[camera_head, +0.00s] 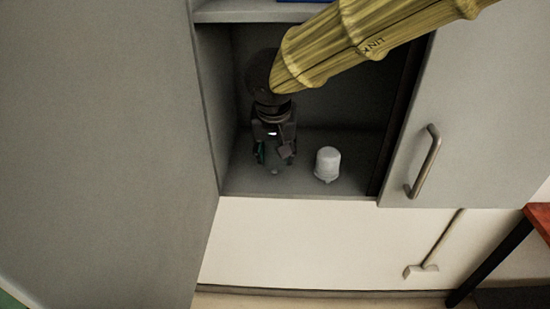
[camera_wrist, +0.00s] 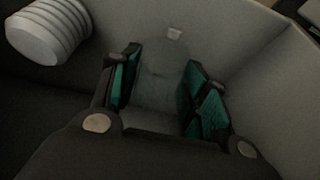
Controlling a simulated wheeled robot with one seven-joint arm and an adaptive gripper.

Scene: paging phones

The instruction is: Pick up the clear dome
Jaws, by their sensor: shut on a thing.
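My gripper (camera_head: 273,155) reaches down into the open cabinet compartment, left of its middle. In the wrist view its green-padded fingers (camera_wrist: 163,82) stand on both sides of the clear dome (camera_wrist: 164,60), a faint see-through shape with a small pale knob at its far end. The gripper is shut on the dome. In the head view the dome is mostly hidden by the fingers and hard to make out; whether it touches the compartment floor I cannot tell.
A white ribbed container (camera_head: 327,163) stands on the compartment floor right of my gripper; it also shows at the wrist view's upper left (camera_wrist: 48,32). Compartment walls enclose the left and back. A grey door with a handle (camera_head: 424,162) is at the right.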

